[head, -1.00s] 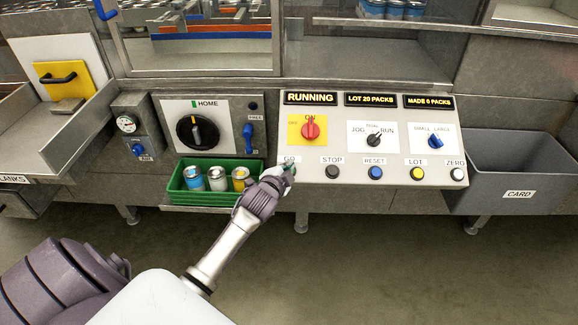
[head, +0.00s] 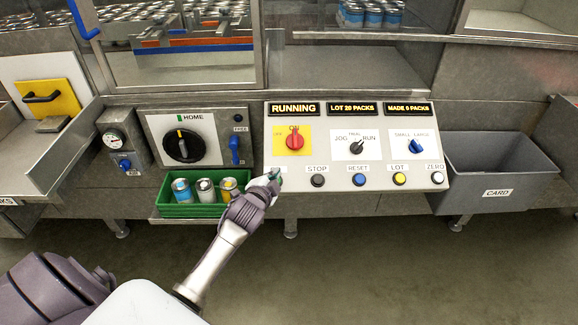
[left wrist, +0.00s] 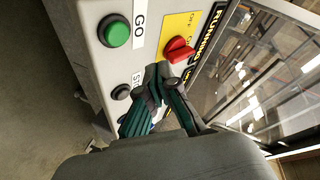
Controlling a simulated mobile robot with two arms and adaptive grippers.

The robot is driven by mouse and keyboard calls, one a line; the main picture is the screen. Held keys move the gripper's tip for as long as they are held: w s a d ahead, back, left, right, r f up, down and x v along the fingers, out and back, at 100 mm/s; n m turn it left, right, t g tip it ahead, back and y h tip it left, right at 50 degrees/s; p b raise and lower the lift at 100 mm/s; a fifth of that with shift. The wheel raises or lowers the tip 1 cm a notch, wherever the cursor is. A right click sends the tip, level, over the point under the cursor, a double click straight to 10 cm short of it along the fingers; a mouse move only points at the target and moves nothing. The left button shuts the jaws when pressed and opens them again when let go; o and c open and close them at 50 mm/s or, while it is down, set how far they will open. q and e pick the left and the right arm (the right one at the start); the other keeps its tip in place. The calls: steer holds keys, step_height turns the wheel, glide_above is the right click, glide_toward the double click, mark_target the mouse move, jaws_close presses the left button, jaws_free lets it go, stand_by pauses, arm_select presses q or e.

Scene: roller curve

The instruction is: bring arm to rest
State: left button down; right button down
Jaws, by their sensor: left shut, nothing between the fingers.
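My left gripper (head: 270,183) is at the lower left corner of the white control panel (head: 321,180), where it hides the GO button in the head view. In the left wrist view the dark fingers (left wrist: 162,82) are closed together and empty. The green GO button (left wrist: 117,34) shows there, clear of the fingertips. The red switch (left wrist: 179,50) lies just beyond the fingers in that picture. The display (head: 294,108) reads RUNNING. My right gripper is not in view.
A green tray (head: 190,211) with several cans sits just left of my gripper. A black STOP button (head: 317,180) is to its right. A grey card bin (head: 500,170) stands at the far right. Open floor lies below the panel.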

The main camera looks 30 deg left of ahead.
arm_select(q)
steer(key=s+d+f+n+g+h, duration=0.1)
steer(key=s+d+f+g, duration=0.1)
steer(key=s+f, duration=0.7)
steer(key=s+d+f+n+g+h, duration=0.1)
steer(key=s+d+f+g, duration=0.25)
steer(key=f, duration=0.95)
steer(key=s+d+f+n+g+h, duration=0.1)
steer(key=s+d+f+g, duration=0.1)
steer(key=s+f, duration=0.7)
steer(key=s+d+f+n+g, duration=0.1)
steer(key=s+f, duration=0.4)
steer(key=s, duration=0.5)
steer(key=s+d+f+n+g, duration=0.1)
steer(key=s+d+f+g, duration=0.2)
steer(key=s, duration=0.7)
steer(key=s+d+f+n+g, duration=0.1)
steer(key=s+d+f+g, duration=0.1)
steer(key=s+f, duration=0.6)
steer(key=shift+s+h, duration=0.3)
steer(key=shift+s, duration=0.7)
